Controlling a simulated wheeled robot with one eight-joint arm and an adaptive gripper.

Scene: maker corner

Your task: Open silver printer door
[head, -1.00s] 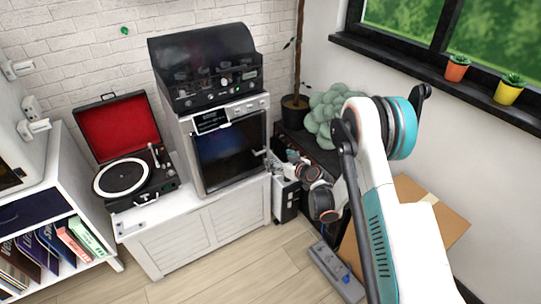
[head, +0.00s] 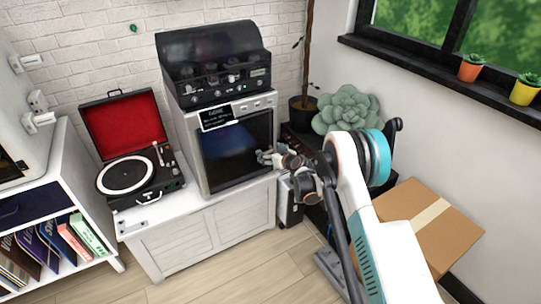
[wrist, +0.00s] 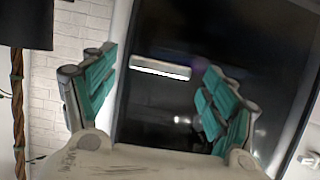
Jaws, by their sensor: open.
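The silver printer (head: 190,135) stands on a white cabinet, its dark glass door (head: 232,152) looking shut. My gripper (head: 264,157) is in front of the right part of the door, and hides that edge in the head view. In the wrist view the dark door (wrist: 165,110) fills the middle. My gripper (wrist: 155,95) is open there, its green-padded fingers spread to either side. A short pale bar (wrist: 160,68), which looks like the door handle, lies between and beyond the fingertips. I cannot tell whether a finger touches the door.
A black machine (head: 212,65) sits on the printer. A record player (head: 130,170) with a red-lined lid stands to the left on the white cabinet (head: 200,238). A green plant (head: 347,108) and a cardboard box (head: 425,235) are on the right. The floor in front is clear.

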